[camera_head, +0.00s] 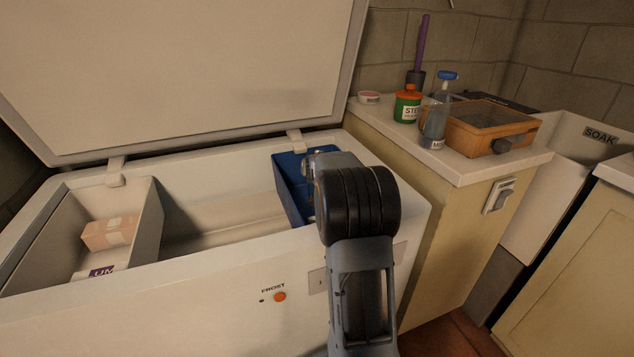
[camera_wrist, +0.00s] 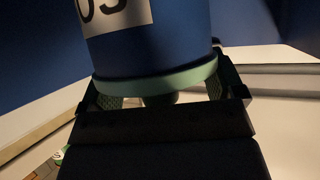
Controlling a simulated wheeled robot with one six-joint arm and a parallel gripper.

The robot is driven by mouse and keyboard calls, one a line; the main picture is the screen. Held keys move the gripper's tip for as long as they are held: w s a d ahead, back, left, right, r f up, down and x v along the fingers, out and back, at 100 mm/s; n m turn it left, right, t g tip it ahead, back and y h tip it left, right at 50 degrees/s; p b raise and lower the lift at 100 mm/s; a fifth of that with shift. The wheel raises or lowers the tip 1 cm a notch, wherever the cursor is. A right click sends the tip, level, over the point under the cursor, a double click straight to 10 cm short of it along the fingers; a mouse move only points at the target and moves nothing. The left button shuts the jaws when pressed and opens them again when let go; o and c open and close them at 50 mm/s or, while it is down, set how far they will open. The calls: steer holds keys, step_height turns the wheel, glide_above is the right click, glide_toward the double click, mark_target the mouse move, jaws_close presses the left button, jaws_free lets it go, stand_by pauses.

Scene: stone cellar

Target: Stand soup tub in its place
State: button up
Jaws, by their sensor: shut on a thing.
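The soup tub (camera_wrist: 155,45) is blue with a pale green rim (camera_wrist: 160,84) and a white label with part of its lettering showing. In the wrist view my gripper (camera_wrist: 158,94) is shut on it, with a finger at each side of the rim. Blue walls (camera_wrist: 40,50) stand close around the tub. In the head view my arm reaches into the blue bin (camera_head: 287,190) at the right end of the open chest freezer (camera_head: 190,270). My wrist hides the gripper and tub there. I cannot tell whether the tub touches the bin's floor.
The freezer lid (camera_head: 180,70) stands raised. A left compartment (camera_head: 145,215) holds a cardboard box (camera_head: 109,233) and a purple-labelled item (camera_head: 102,272). The freezer's middle is bare. A counter (camera_head: 460,165) at right carries a green tin (camera_head: 407,105), a bottle (camera_head: 435,122) and an orange-framed case (camera_head: 490,127).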

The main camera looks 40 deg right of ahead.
steer(key=shift+w+f, duration=0.3)
steer(key=shift+w+f+b, duration=0.2)
steer(key=shift+f+b, duration=0.55)
steer(key=shift+f, duration=0.25)
steer(key=shift+w+f+b, duration=0.15)
steer(key=shift+f+b, duration=0.55)
steer(key=shift+f, duration=0.25)
steer(key=o, duration=1.1)
steer(key=shift+f, duration=0.15)
steer(key=shift+r, duration=0.25)
steer(key=v, duration=0.7)
steer(key=shift+s+a, duration=0.1)
steer(key=shift+s, duration=0.1)
steer(key=shift+r, duration=0.1)
